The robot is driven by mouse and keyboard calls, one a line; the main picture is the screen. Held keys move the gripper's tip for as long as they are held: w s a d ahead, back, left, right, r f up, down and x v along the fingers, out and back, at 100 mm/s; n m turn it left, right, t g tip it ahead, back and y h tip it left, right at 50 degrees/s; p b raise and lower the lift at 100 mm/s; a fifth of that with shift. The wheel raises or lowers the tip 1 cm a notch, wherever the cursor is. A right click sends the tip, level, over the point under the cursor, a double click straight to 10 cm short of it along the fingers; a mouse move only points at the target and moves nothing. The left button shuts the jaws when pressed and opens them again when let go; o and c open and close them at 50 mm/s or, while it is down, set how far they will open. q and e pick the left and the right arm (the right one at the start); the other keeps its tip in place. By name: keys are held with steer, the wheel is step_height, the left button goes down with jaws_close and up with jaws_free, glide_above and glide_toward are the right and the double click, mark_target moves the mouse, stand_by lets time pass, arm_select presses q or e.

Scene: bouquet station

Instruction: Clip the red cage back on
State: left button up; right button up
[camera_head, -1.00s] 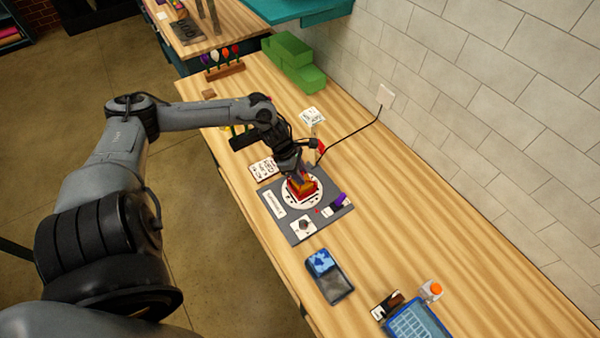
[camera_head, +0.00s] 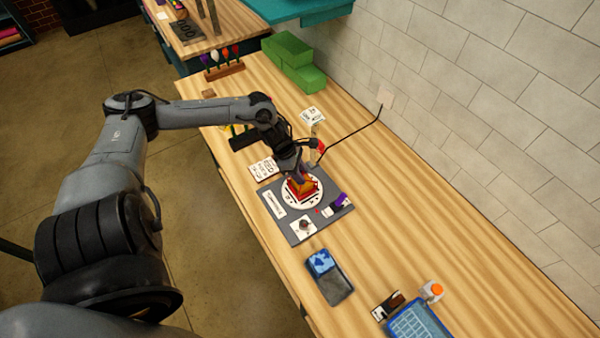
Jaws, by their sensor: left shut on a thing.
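The red cage (camera_head: 303,190) is at the white round plate (camera_head: 289,204) on the dark grey mat, small in the head view. Red and orange parts show there, below my left gripper (camera_head: 301,177). My left gripper points down over the plate and is shut on the red cage, as far as I can tell. The fingertips are small and partly hidden, so I cannot tell whether the cage is seated. My right gripper is not in view.
The dark mat (camera_head: 296,235) also bears a purple item (camera_head: 339,200) and a white card. A blue-topped tray (camera_head: 329,277) and a blue box (camera_head: 416,321) lie nearer. A black cable runs to the wall.

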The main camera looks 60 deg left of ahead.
arm_select(q)
steer(key=o, duration=1.6)
steer(key=shift+r+p, duration=0.8)
steer(key=shift+r, duration=0.35)
steer(key=shift+r+p, duration=0.65)
steer(key=shift+r, duration=0.45)
steer(key=shift+c, duration=0.5)
